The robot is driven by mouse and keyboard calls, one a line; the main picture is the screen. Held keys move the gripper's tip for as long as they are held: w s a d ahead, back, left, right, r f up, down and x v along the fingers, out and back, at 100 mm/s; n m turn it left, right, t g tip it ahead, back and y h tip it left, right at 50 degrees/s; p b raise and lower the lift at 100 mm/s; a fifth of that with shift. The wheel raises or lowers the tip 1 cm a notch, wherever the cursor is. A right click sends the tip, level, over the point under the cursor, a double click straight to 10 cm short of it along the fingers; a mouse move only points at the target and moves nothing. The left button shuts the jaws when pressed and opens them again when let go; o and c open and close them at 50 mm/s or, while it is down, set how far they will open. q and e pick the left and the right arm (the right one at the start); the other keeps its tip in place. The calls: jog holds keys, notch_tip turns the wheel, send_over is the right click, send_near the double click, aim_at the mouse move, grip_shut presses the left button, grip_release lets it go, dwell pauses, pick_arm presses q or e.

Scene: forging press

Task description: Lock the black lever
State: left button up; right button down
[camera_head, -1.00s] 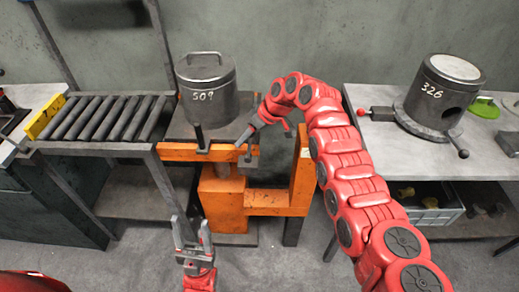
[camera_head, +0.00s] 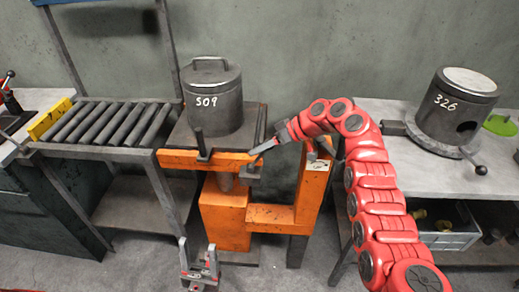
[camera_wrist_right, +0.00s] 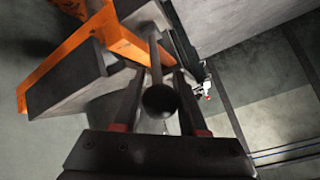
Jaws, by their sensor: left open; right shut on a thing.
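The orange press frame (camera_head: 225,215) carries a grey plate with the drum marked 509 (camera_head: 212,100). One black lever (camera_head: 200,145) stands upright at the plate's front left. My right gripper (camera_head: 262,148) is at the plate's front right corner, its fingers pointing left. In the right wrist view, a dark lever rod with a round knob (camera_wrist_right: 160,99) lies between the fingers, which are shut on it. In the head view this lever is largely hidden at the fingers. My left gripper (camera_head: 198,262) is open and empty, low in front of the press.
A roller conveyor (camera_head: 105,122) with a yellow end stop (camera_head: 50,118) adjoins the press on the left. On the right, a grey table (camera_head: 400,165) holds a drum marked 326 (camera_head: 455,105). A grey crate (camera_head: 445,228) is below it. Floor in front is clear.

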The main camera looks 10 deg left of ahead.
jog(key=shift+d, duration=0.1)
jog(key=shift+c, duration=2.3)
grip_release()
jog(key=b+v, duration=0.2)
jog(key=v, duration=1.5)
jog(key=shift+d, duration=0.2)
jog(key=shift+r, duration=0.2)
